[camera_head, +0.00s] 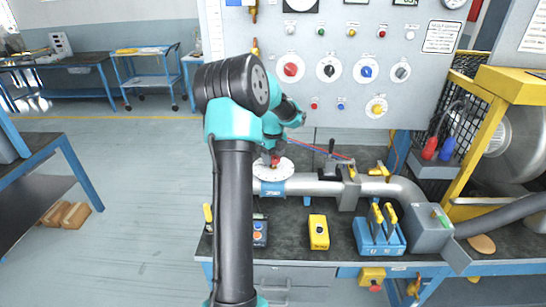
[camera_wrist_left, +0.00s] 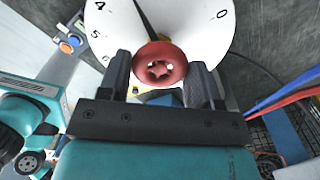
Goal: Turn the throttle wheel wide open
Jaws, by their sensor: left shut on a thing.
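The red throttle wheel (camera_wrist_left: 160,62) is a small round knob at the centre of a white numbered dial (camera_wrist_left: 215,25). In the left wrist view a black pointer line runs from the knob to the picture's top edge, near the 4; the 0 is at the right. In the head view the dial (camera_head: 287,173) lies at the left end of the grey pipe, and the red knob shows under my gripper. My left gripper (camera_wrist_left: 162,80) is shut on the wheel, one dark finger on each side. My right gripper is in neither view.
The grey pipe (camera_head: 318,188) runs right past a black-handled clamp. On the bench front stand a button box (camera_head: 260,232), a yellow box (camera_head: 319,232) and a blue lever unit (camera_head: 379,236). The knob panel (camera_head: 330,100) rises behind. Red and blue cables pass behind the pipe.

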